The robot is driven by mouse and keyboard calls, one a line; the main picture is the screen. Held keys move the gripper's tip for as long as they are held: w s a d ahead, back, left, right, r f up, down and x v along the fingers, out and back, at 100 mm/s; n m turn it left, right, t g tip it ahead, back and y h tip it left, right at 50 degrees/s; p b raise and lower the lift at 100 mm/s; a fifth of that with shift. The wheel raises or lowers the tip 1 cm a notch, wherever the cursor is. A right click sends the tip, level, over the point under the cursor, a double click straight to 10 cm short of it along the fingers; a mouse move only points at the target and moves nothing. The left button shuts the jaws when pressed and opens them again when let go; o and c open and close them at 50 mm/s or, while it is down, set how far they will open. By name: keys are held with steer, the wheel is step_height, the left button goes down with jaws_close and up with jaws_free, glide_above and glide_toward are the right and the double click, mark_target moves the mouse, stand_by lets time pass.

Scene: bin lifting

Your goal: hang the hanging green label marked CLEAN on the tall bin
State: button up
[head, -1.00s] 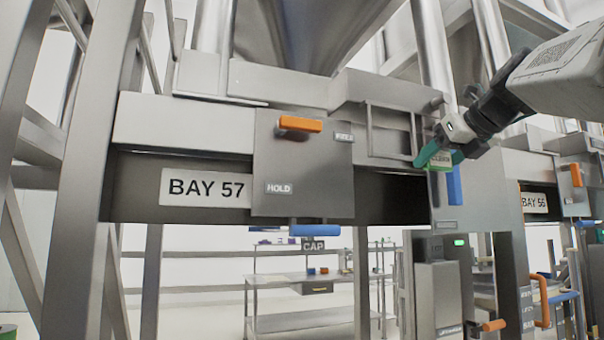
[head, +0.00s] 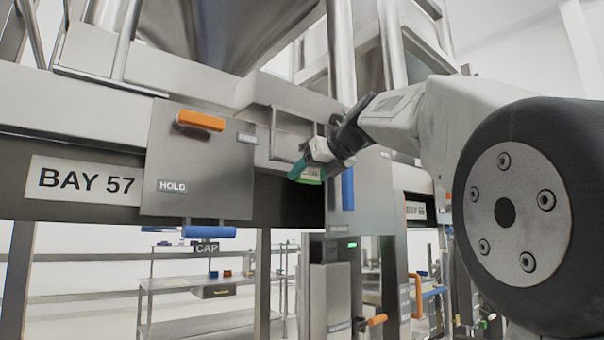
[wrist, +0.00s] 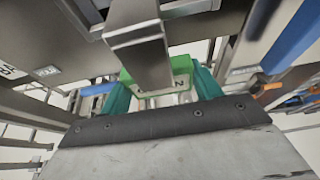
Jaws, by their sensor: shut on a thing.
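My gripper (head: 308,166) has teal fingers and is shut on the green label (head: 312,176), which hangs beside a steel plate with a blue handle. In the wrist view the label (wrist: 181,66) sits between the two teal fingers, its print partly hidden by a steel bar (wrist: 141,50) in front of it. I cannot tell whether the label touches that bar. A large steel hopper-shaped bin (head: 225,35) stands above the BAY 57 frame. I cannot tell for sure whether it is the tall bin.
A BAY 57 sign (head: 85,186), a HOLD plate (head: 200,160) with an orange handle (head: 200,121), and a blue handle (head: 347,188) are close to the gripper. Steel posts and rails crowd the area. A bench (head: 200,283) stands behind, below.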

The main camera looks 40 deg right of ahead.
steer(key=shift+r+x, duration=0.2)
steer(key=shift+x, duration=1.25)
steer(key=shift+r+x, duration=0.2)
steer(key=shift+x, duration=1.25)
steer(key=shift+w, duration=0.2)
steer(key=o, duration=1)
steer(key=shift+c, duration=0.2)
steer(key=v, duration=0.7)
steer(key=shift+s, duration=0.4)
